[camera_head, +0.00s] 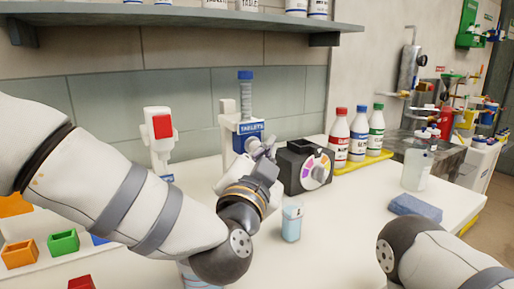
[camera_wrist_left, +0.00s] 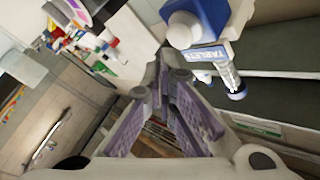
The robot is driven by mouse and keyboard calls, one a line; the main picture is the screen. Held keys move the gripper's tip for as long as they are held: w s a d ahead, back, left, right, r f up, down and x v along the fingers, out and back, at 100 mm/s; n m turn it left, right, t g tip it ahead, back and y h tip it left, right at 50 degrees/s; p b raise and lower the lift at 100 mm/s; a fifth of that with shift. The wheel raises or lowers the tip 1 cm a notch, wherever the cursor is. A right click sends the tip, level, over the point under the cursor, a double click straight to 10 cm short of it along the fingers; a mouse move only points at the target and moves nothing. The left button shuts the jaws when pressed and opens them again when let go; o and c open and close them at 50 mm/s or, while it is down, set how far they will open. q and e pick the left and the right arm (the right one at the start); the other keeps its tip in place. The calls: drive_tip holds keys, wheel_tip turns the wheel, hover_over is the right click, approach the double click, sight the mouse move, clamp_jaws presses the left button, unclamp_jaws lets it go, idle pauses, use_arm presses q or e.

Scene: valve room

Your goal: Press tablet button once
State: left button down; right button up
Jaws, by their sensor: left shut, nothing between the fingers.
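The tablet dispenser (camera_head: 246,130) stands against the back wall, with a blue "TABLETS" box, a white body and a blue-capped tube. In the left wrist view the dispenser (camera_wrist_left: 207,54) is tilted in the upper middle, with a white round knob (camera_wrist_left: 184,29) on its blue part. I cannot tell whether this knob is the button. My left gripper (camera_head: 266,150) is just in front of the dispenser's lower part. In the left wrist view its fingers (camera_wrist_left: 165,66) meet at the tips, shut and empty, beside the blue part. Contact cannot be told. My right gripper is out of view.
A black box with a coloured dial (camera_head: 308,166) stands close right of my left gripper. A light blue cup (camera_head: 291,222) is in front. A white dispenser with a red panel (camera_head: 160,135) is at left. Several bottles (camera_head: 358,135) and a blue cloth (camera_head: 414,207) are at right.

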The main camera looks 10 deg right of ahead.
use_arm(q)
drive_tip(key=shift+w+a, duration=0.15)
drive_tip(key=shift+w, duration=0.1)
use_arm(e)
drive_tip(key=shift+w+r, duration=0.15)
use_arm(q)
drive_tip(key=shift+w+a, duration=0.25)
drive_tip(key=shift+w, duration=0.35)
idle(0.8)
drive_tip(key=shift+s, duration=0.1)
drive_tip(key=shift+s+d+p, duration=0.35)
drive_tip(key=shift+s+p, duration=0.15)
drive_tip(key=shift+s, duration=0.3)
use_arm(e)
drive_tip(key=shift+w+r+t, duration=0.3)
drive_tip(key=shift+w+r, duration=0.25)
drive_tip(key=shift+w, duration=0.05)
use_arm(q)
drive_tip(key=shift+f, duration=0.1)
